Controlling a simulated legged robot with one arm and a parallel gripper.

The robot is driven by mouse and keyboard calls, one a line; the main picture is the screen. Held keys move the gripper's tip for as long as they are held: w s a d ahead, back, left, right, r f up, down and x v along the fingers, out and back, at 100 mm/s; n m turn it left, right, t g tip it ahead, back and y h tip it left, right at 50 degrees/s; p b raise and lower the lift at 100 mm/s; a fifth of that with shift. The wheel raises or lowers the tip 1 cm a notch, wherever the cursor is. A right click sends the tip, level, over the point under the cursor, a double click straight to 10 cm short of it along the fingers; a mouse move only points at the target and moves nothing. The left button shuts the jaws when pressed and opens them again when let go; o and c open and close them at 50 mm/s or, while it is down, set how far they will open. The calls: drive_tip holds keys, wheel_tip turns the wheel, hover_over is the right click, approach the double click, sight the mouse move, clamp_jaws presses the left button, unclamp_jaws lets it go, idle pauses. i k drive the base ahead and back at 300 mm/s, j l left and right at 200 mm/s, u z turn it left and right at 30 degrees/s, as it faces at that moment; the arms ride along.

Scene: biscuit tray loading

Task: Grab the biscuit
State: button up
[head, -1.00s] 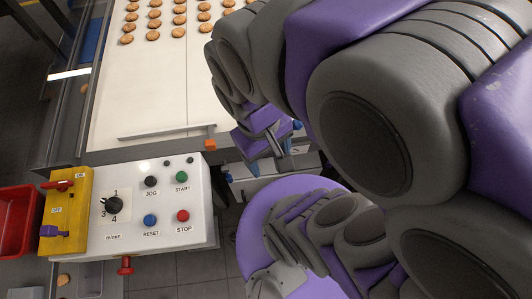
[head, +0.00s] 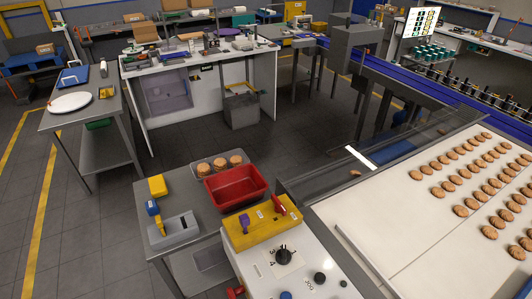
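Several round golden-brown biscuits (head: 450,187) lie in rows on the white conveyor belt (head: 377,225) at the right. A single biscuit (head: 355,173) sits apart near the belt's far left corner. My gripper and arm are outside the current head view, so the gripper's state is hidden.
A red bin (head: 236,187) stands on the side table (head: 180,180), beside a grey holder (head: 174,231) and yellow block (head: 157,185). A control panel (head: 262,262) with a yellow switch box (head: 262,226) stands in front. Grey floor (head: 95,230) is open at the left.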

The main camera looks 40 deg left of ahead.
sight(202, 168)
drive_tip(key=u, duration=1.95)
drive_tip(key=i+j+z, duration=0.1)
drive_tip(key=j+z, duration=0.2)
drive_tip(key=j, duration=0.8)
drive_tip(key=i+j+z, duration=0.35)
drive_tip(key=j, duration=0.25)
drive_tip(key=i+j+z, duration=0.35)
drive_tip(key=j, duration=0.3)
drive_tip(key=i+j+z, duration=0.2)
drive_tip(key=j, duration=0.2)
drive_tip(key=i+j+z, duration=0.1)
drive_tip(key=i+j, duration=0.15)
drive_tip(key=j, duration=0.1)
